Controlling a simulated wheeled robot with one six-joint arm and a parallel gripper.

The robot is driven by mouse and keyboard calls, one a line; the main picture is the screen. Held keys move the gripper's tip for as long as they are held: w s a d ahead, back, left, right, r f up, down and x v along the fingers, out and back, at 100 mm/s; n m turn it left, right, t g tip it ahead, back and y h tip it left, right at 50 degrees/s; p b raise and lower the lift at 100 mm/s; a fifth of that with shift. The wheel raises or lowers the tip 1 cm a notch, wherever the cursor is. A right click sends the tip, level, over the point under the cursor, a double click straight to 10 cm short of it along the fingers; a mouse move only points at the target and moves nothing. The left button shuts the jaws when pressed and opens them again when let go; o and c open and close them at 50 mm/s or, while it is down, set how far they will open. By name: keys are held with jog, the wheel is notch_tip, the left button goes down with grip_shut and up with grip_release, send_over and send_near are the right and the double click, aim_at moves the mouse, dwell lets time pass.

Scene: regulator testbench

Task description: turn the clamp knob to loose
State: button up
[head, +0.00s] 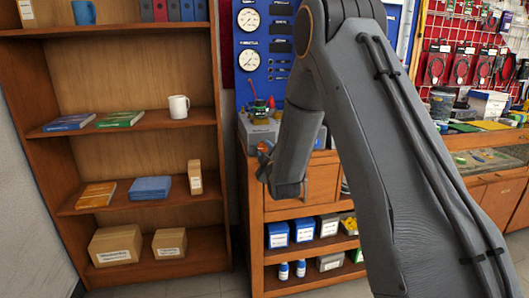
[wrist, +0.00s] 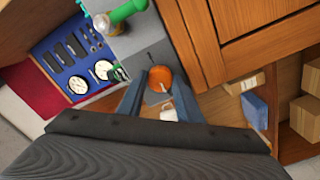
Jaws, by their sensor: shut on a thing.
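An orange round knob (wrist: 160,77), which looks like the clamp knob, sits between my fingertips in the wrist view. My gripper (wrist: 159,92) is shut on it, with one blue-grey finger on each side. A green handle (wrist: 124,12) stands on the bench fixture at the top of the wrist view. The knob's setting cannot be read.
A blue gauge panel (head: 263,45) rises behind the wooden bench cabinet (head: 290,195). A wooden shelf (head: 150,122) with books, boxes and a white mug (head: 179,106) stands to the left. A tool board (head: 465,55) and counter lie at right, partly behind my arm.

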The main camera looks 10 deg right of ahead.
jog(key=shift+f, duration=0.1)
dwell(0.4)
jog(key=o, duration=0.8)
jog(key=shift+a, duration=0.1)
jog(key=shift+c, duration=0.2)
jog(key=s, duration=0.8)
jog(key=shift+b, duration=0.35)
